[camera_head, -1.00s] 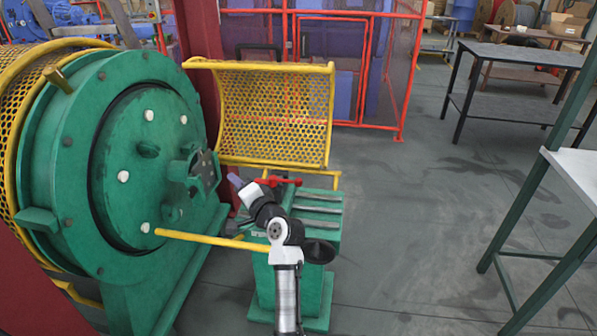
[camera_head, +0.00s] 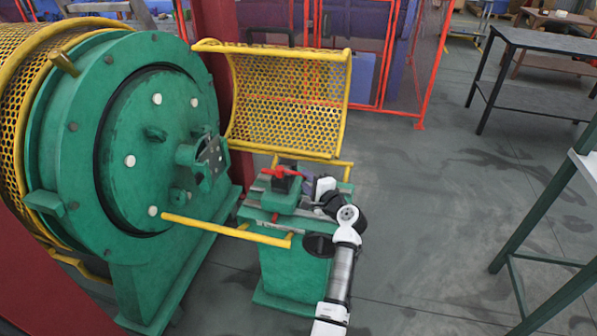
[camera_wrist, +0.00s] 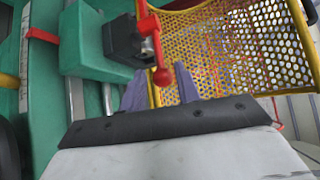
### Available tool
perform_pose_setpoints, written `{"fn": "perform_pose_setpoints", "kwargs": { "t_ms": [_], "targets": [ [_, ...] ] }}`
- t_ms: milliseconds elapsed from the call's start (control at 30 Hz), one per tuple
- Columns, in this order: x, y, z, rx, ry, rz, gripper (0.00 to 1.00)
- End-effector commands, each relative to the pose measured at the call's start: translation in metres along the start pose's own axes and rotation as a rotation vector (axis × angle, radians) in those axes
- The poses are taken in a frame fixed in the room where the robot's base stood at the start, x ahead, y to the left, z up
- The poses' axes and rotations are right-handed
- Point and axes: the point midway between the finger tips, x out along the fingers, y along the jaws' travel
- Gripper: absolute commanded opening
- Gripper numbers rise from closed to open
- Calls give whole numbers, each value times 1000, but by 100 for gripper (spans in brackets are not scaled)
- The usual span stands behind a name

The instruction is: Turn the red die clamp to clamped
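The red die clamp (camera_head: 284,173) sits on a green stand beside the big green drum. In the wrist view its red lever (camera_wrist: 149,30) rises from a dark block and carries a round red knob (camera_wrist: 162,76). My gripper (camera_wrist: 157,72) is open, with two grey-purple fingers apart. The knob shows between the fingertips in the picture; I cannot tell whether it lies between them in depth, and no contact is visible. In the head view my gripper (camera_head: 309,186) is just right of the clamp, and its fingers are partly hidden.
The green stand (camera_head: 292,268) holds the clamp. A yellow bar (camera_head: 225,229) reaches across its front from the drum (camera_head: 110,135). A yellow mesh guard (camera_head: 285,105) stands behind. Floor to the right is clear up to a green-legged table (camera_head: 548,195).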

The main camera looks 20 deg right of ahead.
Motion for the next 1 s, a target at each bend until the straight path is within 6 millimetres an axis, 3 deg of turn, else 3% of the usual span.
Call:
{"fn": "perform_pose_setpoints", "kwargs": {
  "t_ms": [100,300,733,1000],
  "targets": [
    [24,-1,0,1,-2,2,33],
    [49,0,0,0,-1,1,33],
    [57,0,0,-1,0,0,33],
    [57,0,0,-1,1,0,0]
  ]
}}
